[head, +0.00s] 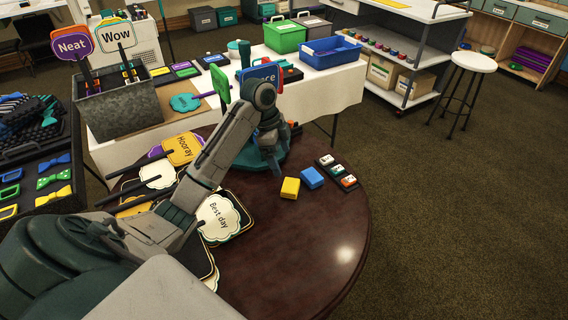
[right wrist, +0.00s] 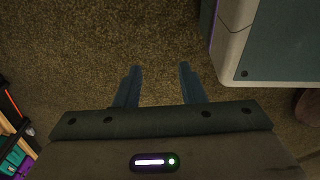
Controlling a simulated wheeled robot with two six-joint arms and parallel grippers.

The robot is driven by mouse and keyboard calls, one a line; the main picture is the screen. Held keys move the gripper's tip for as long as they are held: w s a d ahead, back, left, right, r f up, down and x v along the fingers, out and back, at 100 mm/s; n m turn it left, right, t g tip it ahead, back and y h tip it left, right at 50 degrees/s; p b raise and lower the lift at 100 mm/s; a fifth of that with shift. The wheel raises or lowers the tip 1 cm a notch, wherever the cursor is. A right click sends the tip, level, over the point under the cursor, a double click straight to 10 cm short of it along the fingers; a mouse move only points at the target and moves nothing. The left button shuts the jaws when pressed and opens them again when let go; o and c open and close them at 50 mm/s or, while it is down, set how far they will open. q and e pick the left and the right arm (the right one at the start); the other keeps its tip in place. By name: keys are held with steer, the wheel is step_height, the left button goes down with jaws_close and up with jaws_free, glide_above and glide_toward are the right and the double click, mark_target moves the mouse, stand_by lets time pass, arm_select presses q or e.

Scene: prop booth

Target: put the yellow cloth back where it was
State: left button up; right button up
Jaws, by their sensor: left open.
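A small yellow block-shaped piece (head: 290,188), which I take to be the yellow cloth, lies on the dark round table (head: 300,250). A similar blue piece (head: 312,177) lies just to its right. My left gripper (head: 275,170) points down over the table, just behind and left of the yellow piece. It is open, and I see nothing held in it. It looks apart from the yellow piece. My right gripper (right wrist: 158,78) shows in the right wrist view with its fingers apart and empty, above the carpet. It is not in the head view.
A dark strip with small labelled blocks (head: 337,173) lies right of the blue piece. A teal round base (head: 285,155) stands behind my left gripper. Paddle signs such as "Best day" (head: 220,216) lie on the left. The table's front right is clear.

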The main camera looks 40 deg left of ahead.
steer(key=shift+s+d+f+p, duration=0.15)
steer(key=shift+s+f+p, duration=0.1)
steer(key=shift+s+f, duration=0.55)
steer(key=shift+s+d+f+p, duration=0.1)
steer(key=shift+s+f+p, duration=0.25)
steer(key=shift+s, duration=0.6)
